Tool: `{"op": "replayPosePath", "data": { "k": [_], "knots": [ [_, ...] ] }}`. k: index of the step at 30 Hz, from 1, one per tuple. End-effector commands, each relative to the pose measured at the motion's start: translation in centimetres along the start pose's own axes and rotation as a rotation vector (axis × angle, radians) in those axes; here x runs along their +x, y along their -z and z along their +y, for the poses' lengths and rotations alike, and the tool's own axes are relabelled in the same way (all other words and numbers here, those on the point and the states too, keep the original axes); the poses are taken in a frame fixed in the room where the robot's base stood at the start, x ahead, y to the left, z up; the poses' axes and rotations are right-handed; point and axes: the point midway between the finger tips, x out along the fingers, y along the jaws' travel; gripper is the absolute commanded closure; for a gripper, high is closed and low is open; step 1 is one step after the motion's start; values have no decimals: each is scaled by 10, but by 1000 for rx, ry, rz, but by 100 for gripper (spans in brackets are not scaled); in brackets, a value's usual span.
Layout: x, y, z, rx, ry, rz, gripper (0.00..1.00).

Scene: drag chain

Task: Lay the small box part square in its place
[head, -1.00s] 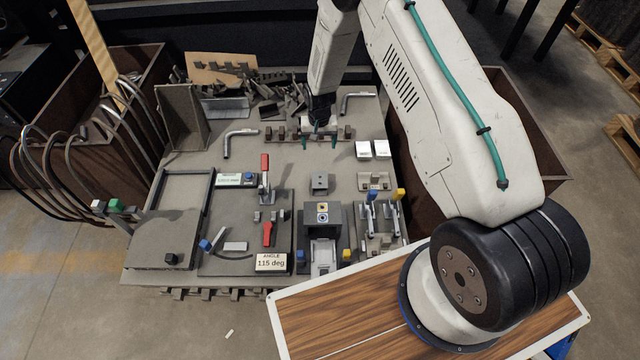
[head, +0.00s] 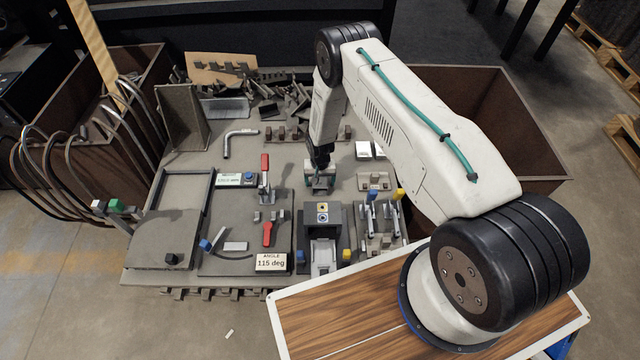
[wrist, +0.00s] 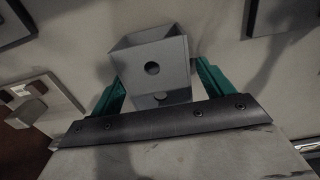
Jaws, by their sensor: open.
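The fingers are open, one on each side, with a gap showing at least on the right. In the head view my gripper (head: 319,179) is down at the box, on the bench behind a dark block fixture (head: 322,213); my gripper partly hides the box there. Which spot is the box's place cannot be told.
A red-handled clamp (head: 265,178) stands to the left of my gripper. White blocks (head: 363,150) and a grey bracket (head: 375,181) lie to the right, with yellow-and-blue-tipped clamps (head: 385,208) in front. A notched strip (head: 283,134) is behind.

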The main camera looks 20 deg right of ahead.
Motion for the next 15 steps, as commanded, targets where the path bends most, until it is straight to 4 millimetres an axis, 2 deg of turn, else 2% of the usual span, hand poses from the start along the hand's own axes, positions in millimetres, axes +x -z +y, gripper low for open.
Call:
{"op": "replayPosePath", "data": {
  "k": [7,12,13,15],
  "knots": [
    [1,1,0,0,0,1,20],
    [1,0,0,0,0,1,67],
    [1,0,0,0,0,1,73],
    [1,1,0,0,0,1,73]
  ]
}}
